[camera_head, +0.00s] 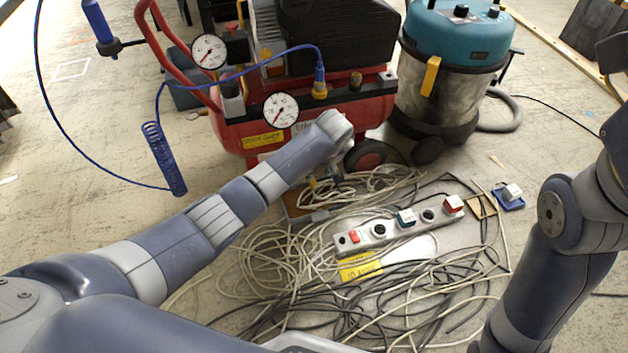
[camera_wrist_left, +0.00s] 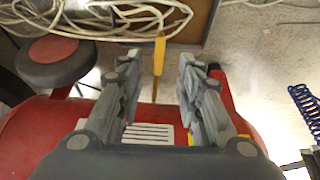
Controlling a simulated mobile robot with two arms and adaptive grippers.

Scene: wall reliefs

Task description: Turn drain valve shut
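The red compressor (camera_head: 350,113) stands at the top middle of the head view, with its tank low over the floor. The drain valve shows as a slim yellow lever (camera_wrist_left: 158,55) under the red tank in the left wrist view. In the head view a small yellow bit (camera_head: 313,184) shows below the tank, beside my left gripper (camera_head: 333,177). In the left wrist view my left gripper (camera_wrist_left: 158,65) is open, with one finger on each side of the lever and visible gaps. The valve's body is mostly hidden. My right arm is at the right; its gripper is out of view.
Tangled cables (camera_head: 270,260) cover the floor in front, around a power strip (camera_head: 400,226). A teal-topped vacuum (camera_head: 450,75) stands right of the compressor. A blue coiled hose (camera_head: 163,160) hangs at the left. Bare floor lies to the left.

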